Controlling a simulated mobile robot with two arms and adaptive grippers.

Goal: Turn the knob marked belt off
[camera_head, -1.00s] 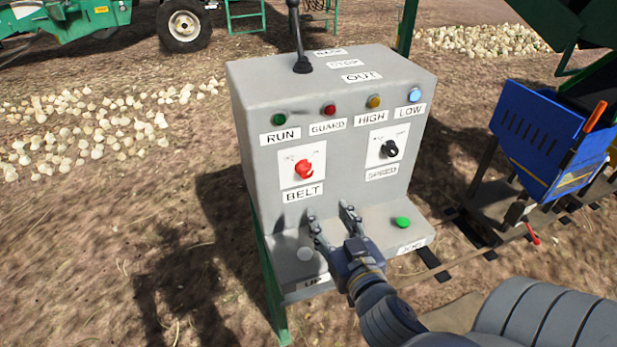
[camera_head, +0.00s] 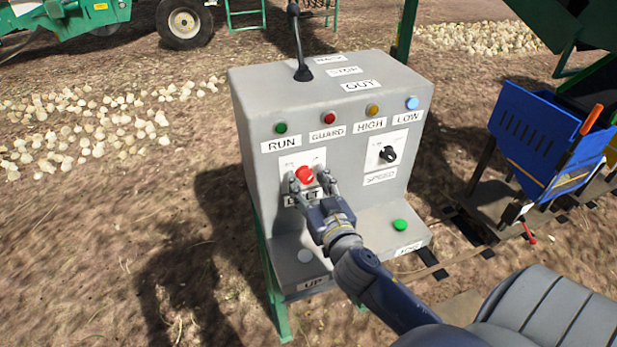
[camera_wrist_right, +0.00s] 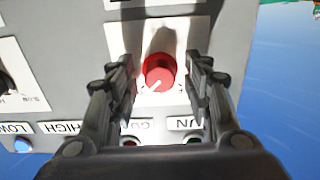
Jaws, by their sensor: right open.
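The red belt knob (camera_head: 304,174) sits on a white plate on the front of the grey control box (camera_head: 250,110). My right gripper (camera_head: 311,184) is open, with one finger on each side of the knob. In the right wrist view the knob (camera_wrist_right: 159,73) shows between the two open fingers (camera_wrist_right: 162,85), with gaps on both sides. The BELT label (camera_head: 290,200) below the knob is partly hidden by my gripper. Whether the fingers touch the knob cannot be seen. My left gripper is not in view.
The black speed knob (camera_head: 387,155) is to the right. Four-lamp row aside, a black lever (camera_head: 298,40) stands on top. A blue bin (camera_head: 545,145) stands at right.

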